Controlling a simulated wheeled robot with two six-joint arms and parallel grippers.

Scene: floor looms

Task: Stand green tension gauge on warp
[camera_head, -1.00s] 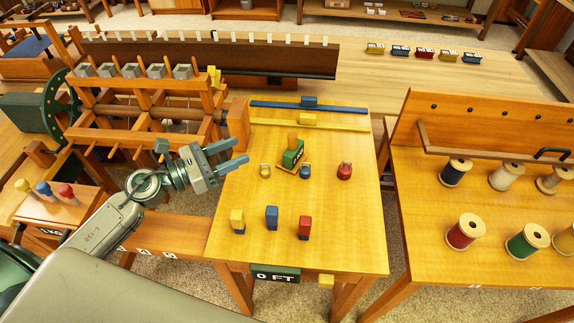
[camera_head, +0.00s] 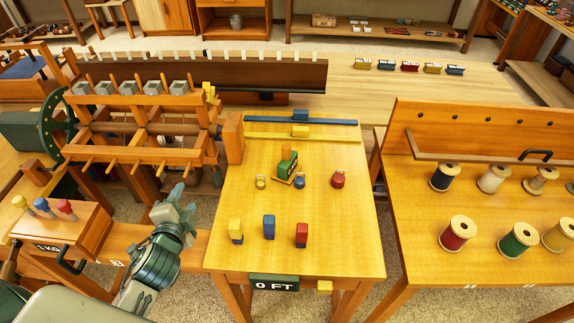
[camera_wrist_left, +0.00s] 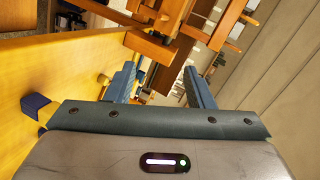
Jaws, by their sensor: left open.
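My left gripper (camera_head: 182,205) is left of the table, apart from the gauge. In the left wrist view its two fingers (camera_wrist_left: 160,88) are spread with nothing between them. My right gripper is not in view.
Small yellow, blue and red weights (camera_head: 299,181) sit near the gauge. Yellow, blue and red blocks (camera_head: 268,227) stand nearer the front edge. Blue and yellow bars (camera_head: 301,135) lie at the back. A spool table (camera_head: 465,205) stands at the right.

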